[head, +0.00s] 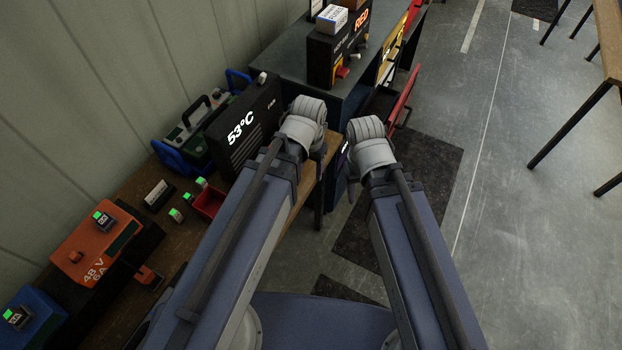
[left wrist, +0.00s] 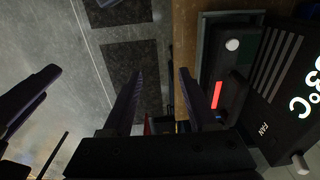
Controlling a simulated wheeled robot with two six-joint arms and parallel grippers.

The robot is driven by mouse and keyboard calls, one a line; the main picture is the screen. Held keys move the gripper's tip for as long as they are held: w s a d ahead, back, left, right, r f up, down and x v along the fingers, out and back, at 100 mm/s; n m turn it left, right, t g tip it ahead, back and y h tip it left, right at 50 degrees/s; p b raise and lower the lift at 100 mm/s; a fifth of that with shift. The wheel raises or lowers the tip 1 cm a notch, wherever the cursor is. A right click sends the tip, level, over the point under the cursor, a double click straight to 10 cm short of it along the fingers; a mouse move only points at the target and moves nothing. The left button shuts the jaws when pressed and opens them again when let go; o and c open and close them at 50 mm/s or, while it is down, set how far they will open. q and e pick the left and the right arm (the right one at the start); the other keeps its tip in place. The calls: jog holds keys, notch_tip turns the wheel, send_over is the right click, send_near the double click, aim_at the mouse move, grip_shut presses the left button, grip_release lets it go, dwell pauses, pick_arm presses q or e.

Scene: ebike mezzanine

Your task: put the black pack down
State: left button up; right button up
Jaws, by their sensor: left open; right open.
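My left gripper (head: 318,165) points down past the bench edge and its fingers are mostly hidden by its wrist in the head view. In the left wrist view its two fingers (left wrist: 158,100) stand apart with nothing held between them. My right gripper (head: 350,182) is close beside it, and its spread fingers show at the left of the left wrist view (left wrist: 42,125). A black pack-like block with a red lit bar (left wrist: 236,92) sits on the bench beside the left gripper, not in its jaws. I cannot tell for certain that it is the black pack.
A black 53°C fan unit (head: 243,127) stands on the wooden bench (head: 155,190). A red bin (head: 208,203), an orange 48 V charger (head: 95,243) and a green case (head: 190,128) are on it too. A black box (head: 330,55) stands on the far bench. Open floor (head: 500,200) lies right.

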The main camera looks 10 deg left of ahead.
pick_arm(q)
jog(key=shift+g+y, duration=0.5)
jog(key=shift+y, duration=0.1)
jog(key=s, duration=0.2)
jog(key=s+d, duration=0.2)
jog(key=s, duration=0.1)
jog(key=shift+s, duration=0.3)
notch_tip(320, 180, down, 14)
jog(key=b, duration=1.3)
jog(key=shift+r+b, duration=0.2)
jog(key=shift+b, duration=0.15)
jog(key=shift+w+d, duration=0.1)
